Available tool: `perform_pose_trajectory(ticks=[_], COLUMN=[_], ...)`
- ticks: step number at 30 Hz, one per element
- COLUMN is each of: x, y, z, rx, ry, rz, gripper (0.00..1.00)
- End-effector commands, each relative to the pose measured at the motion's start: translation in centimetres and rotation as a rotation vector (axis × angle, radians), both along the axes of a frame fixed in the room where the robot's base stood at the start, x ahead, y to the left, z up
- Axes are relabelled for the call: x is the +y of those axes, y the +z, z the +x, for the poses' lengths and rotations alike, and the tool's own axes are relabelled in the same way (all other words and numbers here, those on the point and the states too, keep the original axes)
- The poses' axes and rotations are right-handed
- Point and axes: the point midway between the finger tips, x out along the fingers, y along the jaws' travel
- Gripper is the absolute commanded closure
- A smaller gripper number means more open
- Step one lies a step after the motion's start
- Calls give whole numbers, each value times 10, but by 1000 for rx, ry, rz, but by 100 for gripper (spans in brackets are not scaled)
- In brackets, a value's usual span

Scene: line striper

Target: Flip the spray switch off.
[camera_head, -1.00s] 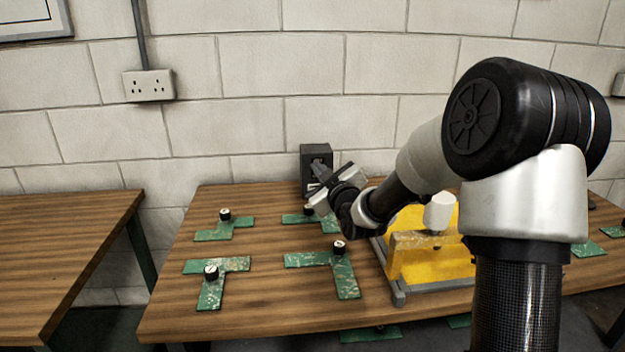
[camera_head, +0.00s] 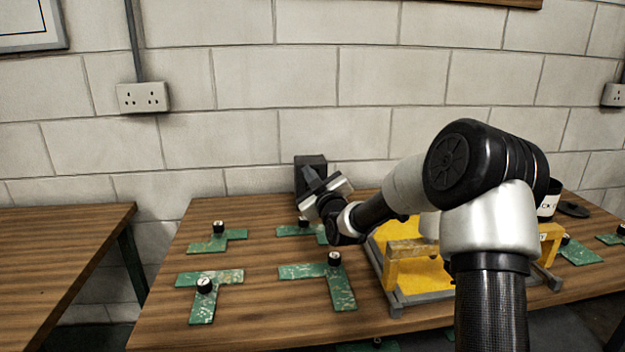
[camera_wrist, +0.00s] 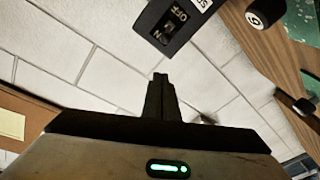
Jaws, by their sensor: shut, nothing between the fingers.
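The spray switch is a black box (camera_head: 308,161) at the back of the wooden table, against the wall. In the wrist view the box (camera_wrist: 184,35) sits at the top, turned at an angle, with OFF and ON lettering around a dark rocker. I cannot tell which way the rocker is tipped. My gripper (camera_head: 308,178) is in front of the box in the head view and hides its lower part.
A yellow frame on a grey base (camera_head: 408,250) stands under my arm. Several green T- and L-shaped plates with black knobs, such as one plate (camera_head: 340,290), lie around the table. A second table (camera_head: 60,260) is at left, across a gap.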

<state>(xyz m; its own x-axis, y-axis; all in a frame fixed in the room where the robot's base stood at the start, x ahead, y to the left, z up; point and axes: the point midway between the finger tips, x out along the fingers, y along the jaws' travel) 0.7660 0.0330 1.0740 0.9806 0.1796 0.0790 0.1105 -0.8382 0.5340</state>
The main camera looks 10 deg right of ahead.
Motion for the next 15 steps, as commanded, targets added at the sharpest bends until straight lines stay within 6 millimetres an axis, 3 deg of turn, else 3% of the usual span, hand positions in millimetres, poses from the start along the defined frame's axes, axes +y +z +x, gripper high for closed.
perform_pose_trajectory(ticks=[6, 9, 15], x=[9, -2, -12], y=[3, -14, -27], z=[46, 42, 38], rx=[-1, 4, 1], ry=[0, -2, -1], rz=[3, 2, 0], gripper=[100, 100, 100])
